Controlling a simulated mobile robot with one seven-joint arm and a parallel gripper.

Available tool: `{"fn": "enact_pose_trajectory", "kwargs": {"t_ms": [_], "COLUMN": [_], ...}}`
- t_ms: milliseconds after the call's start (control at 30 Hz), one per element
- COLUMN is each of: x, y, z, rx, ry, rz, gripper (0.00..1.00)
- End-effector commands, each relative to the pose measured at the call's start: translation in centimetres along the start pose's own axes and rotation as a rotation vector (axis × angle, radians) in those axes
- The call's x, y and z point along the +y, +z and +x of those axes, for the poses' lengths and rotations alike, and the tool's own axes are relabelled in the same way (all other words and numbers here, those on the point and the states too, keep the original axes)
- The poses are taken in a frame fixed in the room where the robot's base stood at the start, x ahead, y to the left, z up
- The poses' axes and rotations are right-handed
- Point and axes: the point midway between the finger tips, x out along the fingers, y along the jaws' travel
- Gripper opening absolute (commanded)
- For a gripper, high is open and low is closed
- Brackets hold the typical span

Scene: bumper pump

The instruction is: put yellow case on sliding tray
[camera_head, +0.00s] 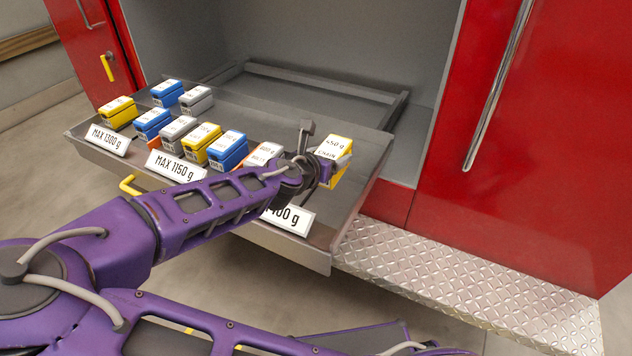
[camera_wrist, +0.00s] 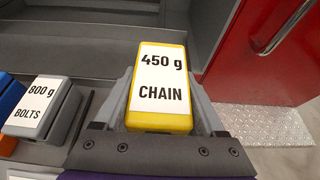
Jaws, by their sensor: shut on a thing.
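The yellow case (camera_head: 338,150) has a white label reading 450 g CHAIN. In the wrist view the yellow case (camera_wrist: 159,90) sits upright between my two fingers. My gripper (camera_wrist: 163,100) is shut on it, one finger along each side. In the head view my gripper (camera_head: 322,170) is at the right part of the sliding tray (camera_head: 350,200), which is pulled out of the red cabinet. The case is over the tray; I cannot tell whether its underside touches the tray floor. My arm hides part of the tray and its front right label.
Several blue, grey, yellow and orange cases stand on the tray to the left. A grey 800 g BOLTS case (camera_wrist: 45,108) is left of my gripper. Labels include MAX 1300 g (camera_head: 108,139) and MAX 1150 g (camera_head: 176,166). A red door (camera_head: 540,130) and metal step (camera_head: 470,275) lie right.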

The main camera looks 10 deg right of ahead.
Motion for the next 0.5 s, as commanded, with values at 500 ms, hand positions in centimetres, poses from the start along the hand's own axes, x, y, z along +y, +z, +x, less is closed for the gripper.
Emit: {"fn": "enact_pose_trajectory", "kwargs": {"t_ms": [500], "x": [-0.1], "y": [-6.2], "z": [2.6], "rx": [-0.001], "ry": [-0.001], "rz": [-0.001], "gripper": [0.00]}}
